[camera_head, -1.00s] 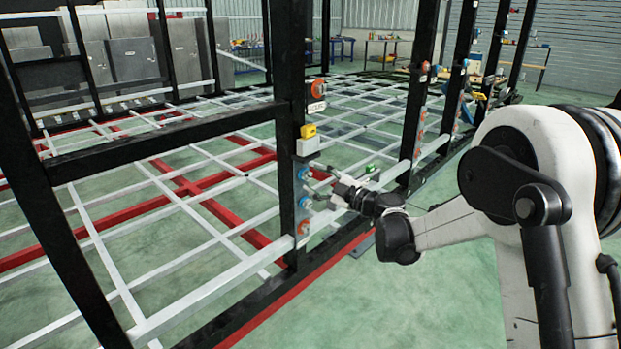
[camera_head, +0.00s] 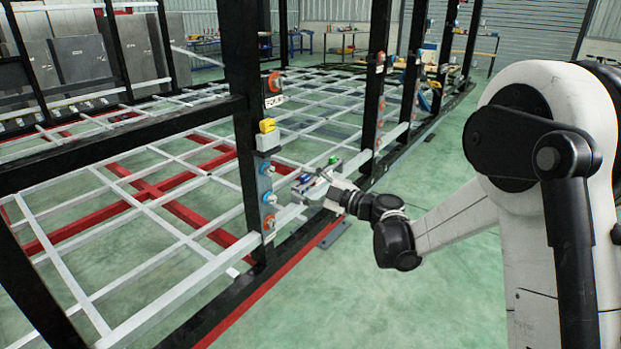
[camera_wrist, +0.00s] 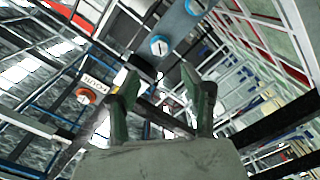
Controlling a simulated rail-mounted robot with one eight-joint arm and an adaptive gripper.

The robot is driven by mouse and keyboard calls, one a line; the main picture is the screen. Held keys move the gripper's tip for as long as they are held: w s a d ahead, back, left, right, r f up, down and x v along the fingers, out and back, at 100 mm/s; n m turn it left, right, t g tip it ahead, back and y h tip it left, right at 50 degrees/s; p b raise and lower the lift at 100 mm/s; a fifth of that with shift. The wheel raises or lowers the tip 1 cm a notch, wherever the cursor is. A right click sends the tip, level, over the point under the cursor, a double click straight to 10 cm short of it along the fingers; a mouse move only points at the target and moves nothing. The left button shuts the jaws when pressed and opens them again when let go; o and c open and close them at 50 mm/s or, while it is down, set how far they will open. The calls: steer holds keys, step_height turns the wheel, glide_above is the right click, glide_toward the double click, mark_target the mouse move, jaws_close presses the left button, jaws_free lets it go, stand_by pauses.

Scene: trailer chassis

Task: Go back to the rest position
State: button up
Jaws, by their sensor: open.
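My gripper (camera_head: 308,184) is in the middle of the head view, just right of a black post (camera_head: 247,60). In the wrist view the two dark green fingers of my gripper (camera_wrist: 164,84) stand apart with nothing between them. The post carries an upper blue knob (camera_head: 267,170) and a lower blue knob (camera_head: 269,198). The fingers look clear of both knobs. The wrist view shows a blue knob (camera_wrist: 160,45) beyond the fingers and another at the top edge.
The post also carries a red-orange switch (camera_head: 273,81), a yellow switch (camera_head: 267,125) and an orange knob (camera_head: 270,222). A second black post (camera_head: 378,75) stands behind my gripper. White bars (camera_head: 180,290) form the chassis grid. The green floor (camera_head: 400,310) in front is clear.

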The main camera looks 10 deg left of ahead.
steer(key=s+d+r+m+h, duration=0.3)
steer(key=s+d+m+h, duration=0.15)
steer(key=s+d, duration=0.3)
steer(key=s+d+r+m+h, duration=0.3)
steer(key=s+d+m, duration=0.3)
steer(key=s+d, duration=0.15)
steer(key=s+d+f+m+h, duration=0.35)
steer(key=s+d+m, duration=0.25)
steer(key=s+d, duration=0.5)
steer(key=s+d+f+m+h, duration=0.2)
steer(key=s+d+m+h, duration=0.4)
steer(key=s+d, duration=0.5)
step_height(320, 180, up, 13)
steer(key=p, duration=1.2)
steer(key=shift+w+a+f+y, duration=0.15)
steer(key=shift+w+y, duration=0.05)
steer(key=shift+y, duration=0.1)
